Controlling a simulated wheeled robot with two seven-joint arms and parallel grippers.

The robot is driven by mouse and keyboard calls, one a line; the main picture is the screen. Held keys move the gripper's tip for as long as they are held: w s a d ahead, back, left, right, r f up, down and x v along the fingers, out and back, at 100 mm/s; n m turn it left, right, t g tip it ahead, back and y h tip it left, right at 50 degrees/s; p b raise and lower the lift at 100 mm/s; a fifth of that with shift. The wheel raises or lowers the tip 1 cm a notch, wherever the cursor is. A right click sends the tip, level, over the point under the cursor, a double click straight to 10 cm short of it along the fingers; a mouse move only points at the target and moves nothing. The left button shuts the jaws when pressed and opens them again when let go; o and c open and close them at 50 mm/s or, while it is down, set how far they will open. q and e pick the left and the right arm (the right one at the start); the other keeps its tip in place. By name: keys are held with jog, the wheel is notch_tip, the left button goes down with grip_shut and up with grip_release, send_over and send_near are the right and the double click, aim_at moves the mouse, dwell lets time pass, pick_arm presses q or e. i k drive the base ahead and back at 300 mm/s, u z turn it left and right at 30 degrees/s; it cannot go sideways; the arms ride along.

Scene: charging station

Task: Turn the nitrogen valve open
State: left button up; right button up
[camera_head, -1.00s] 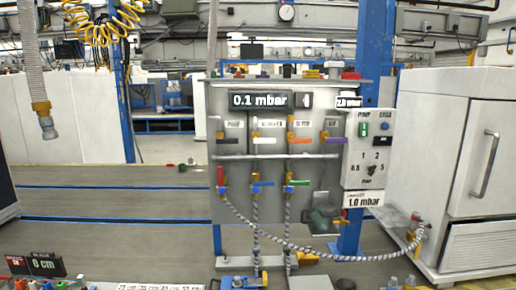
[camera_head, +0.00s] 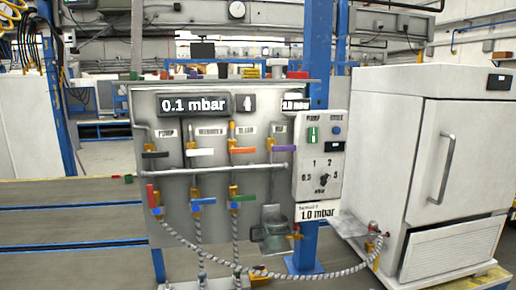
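A grey gas panel (camera_head: 260,110) stands in the middle of the camera_head view. Its upper row has several valves with a black handle (camera_head: 156,154), a white handle (camera_head: 200,152), a red-orange handle (camera_head: 242,150) and a purple handle (camera_head: 281,149). Small labels sit above them. The second label (camera_head: 211,131), above the white handle, may be the nitrogen one, but its text is blurred. All four upper handles lie about horizontal. Lower valves have a red handle (camera_head: 150,195), a blue handle (camera_head: 203,202) and a green handle (camera_head: 244,198). Neither gripper is in view.
A display (camera_head: 194,104) reads 0.1 mbar. A control box (camera_head: 321,150) with a dial and a 1.0 mbar label is at the panel's right. A white cabinet (camera_head: 430,170) stands farther right. Braided hoses (camera_head: 199,240) hang below the panel.

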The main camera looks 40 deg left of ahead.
aim_at(191, 153)
jog(key=z, duration=0.1)
jog(key=i, duration=0.85)
jog(key=u, duration=0.85)
jog(key=i, duration=0.6)
jog(key=u, duration=0.65)
